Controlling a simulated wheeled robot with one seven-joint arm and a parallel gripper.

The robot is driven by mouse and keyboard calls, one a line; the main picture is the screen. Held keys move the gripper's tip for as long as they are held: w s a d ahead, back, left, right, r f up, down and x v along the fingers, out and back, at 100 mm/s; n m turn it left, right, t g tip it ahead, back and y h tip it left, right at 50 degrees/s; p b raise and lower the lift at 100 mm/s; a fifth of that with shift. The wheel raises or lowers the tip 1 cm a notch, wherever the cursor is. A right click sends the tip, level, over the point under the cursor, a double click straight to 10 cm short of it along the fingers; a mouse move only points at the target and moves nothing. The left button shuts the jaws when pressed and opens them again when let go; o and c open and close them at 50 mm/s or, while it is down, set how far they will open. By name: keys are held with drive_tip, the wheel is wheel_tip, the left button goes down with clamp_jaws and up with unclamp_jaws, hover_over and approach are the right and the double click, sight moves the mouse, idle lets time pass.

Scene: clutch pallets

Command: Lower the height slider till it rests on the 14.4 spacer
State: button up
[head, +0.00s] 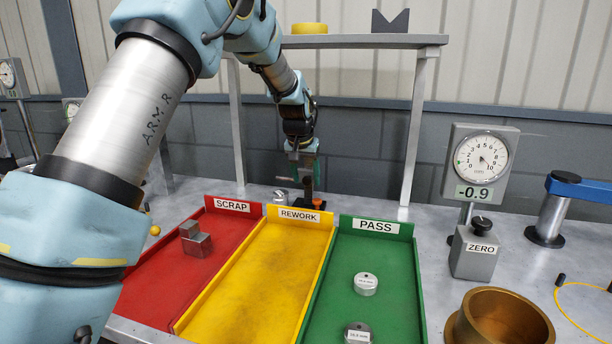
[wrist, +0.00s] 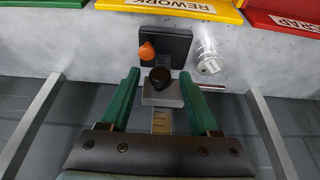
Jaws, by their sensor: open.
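The height slider (wrist: 161,95) is a grey block with a black knob on a ruled upright (wrist: 162,121). The upright stands on a dark base (wrist: 178,47) with an orange knob (wrist: 146,51). A thin bar reaches right from the slider. A metal cylindrical spacer (wrist: 209,58) stands beside the base; its label is too small to read, and contact with the bar cannot be told. My gripper (wrist: 160,74) is open, its green fingers either side of the slider with gaps showing. In the head view my gripper (head: 302,152) is above the base, and the spacer (head: 281,197) is left of it.
Red SCRAP (head: 232,206), yellow REWORK (head: 299,216) and green PASS (head: 376,226) trays lie in front. PASS holds two metal discs; SCRAP holds grey blocks. A dial indicator (head: 481,160) reading -0.9 and a brass bowl (head: 500,318) stand right.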

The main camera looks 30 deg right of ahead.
drive_tip(key=shift+c, duration=0.2)
clamp_jaws()
idle(1.1)
drive_tip(key=shift+f, duration=0.1)
